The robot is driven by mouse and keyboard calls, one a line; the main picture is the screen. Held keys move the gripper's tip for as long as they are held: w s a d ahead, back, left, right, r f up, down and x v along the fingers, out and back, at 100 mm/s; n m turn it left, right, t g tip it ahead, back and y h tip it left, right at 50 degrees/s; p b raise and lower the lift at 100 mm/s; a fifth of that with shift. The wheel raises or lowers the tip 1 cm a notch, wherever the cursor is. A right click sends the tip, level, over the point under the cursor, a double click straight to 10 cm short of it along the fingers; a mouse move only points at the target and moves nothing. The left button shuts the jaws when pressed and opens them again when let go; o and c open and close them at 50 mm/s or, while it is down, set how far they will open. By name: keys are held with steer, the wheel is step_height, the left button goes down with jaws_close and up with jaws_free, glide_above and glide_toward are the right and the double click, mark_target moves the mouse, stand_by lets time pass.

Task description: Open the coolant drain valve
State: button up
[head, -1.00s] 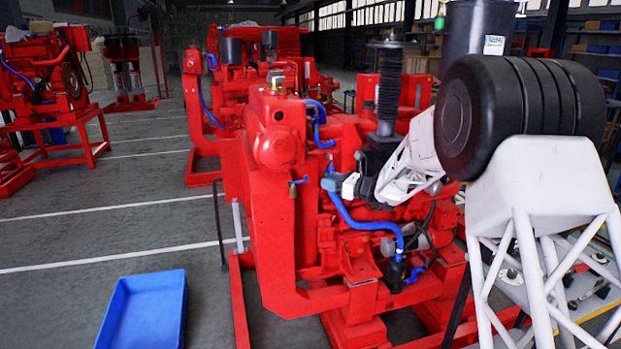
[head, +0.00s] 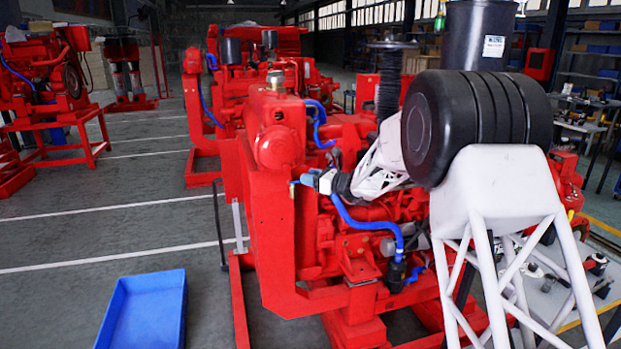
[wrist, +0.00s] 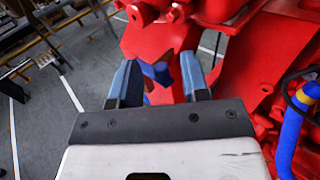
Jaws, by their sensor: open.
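The coolant drain valve shows as a small blue handle (head: 294,184) on the side of the red engine in the head view. In the wrist view the blue handle (wrist: 158,73) lies between the two fingers, with more blue below it partly hidden by the gripper. My gripper (head: 310,180) is at the valve, coming from the right. In the wrist view my gripper (wrist: 160,66) is open, its blue-grey fingers on either side of the handle with visible gaps. Whether a finger touches it I cannot tell.
The red engine (head: 272,235) stands close around the gripper. A blue hose (head: 362,222) curves below the arm and also shows at the right of the wrist view (wrist: 288,140). A blue tray (head: 145,312) lies on the floor at left, with open floor around it.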

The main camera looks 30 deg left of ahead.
steer(key=shift+a, duration=0.1)
steer(key=shift+c, duration=0.4)
steer(key=c, duration=0.6)
steer(key=shift+s+d+r+m+t, duration=0.1)
steer(key=shift+s+d+m+t, duration=0.1)
steer(key=shift+m+t, duration=0.5)
stand_by(0.4)
steer(key=shift+s+d+m+t+h, duration=0.15)
steer(key=shift+s+m+t+h, duration=0.2)
steer(key=shift+m+t, duration=0.6)
steer(key=shift+s+d+m+t+h, duration=0.15)
steer(key=shift+s+m+t, duration=0.25)
steer(key=shift+t, duration=1.05)
steer(key=shift+s+m+t+h, duration=0.55)
steer(key=shift+m+t, duration=0.25)
steer(key=shift+t, duration=0.3)
steer(key=shift+s+m+t+h, duration=0.4)
steer(key=shift+m+t+h, duration=0.3)
steer(key=shift+t, duration=0.4)
steer(key=shift+c, duration=0.2)
steer(key=shift+s+a+m, duration=0.1)
steer(key=shift+m, duration=0.15)
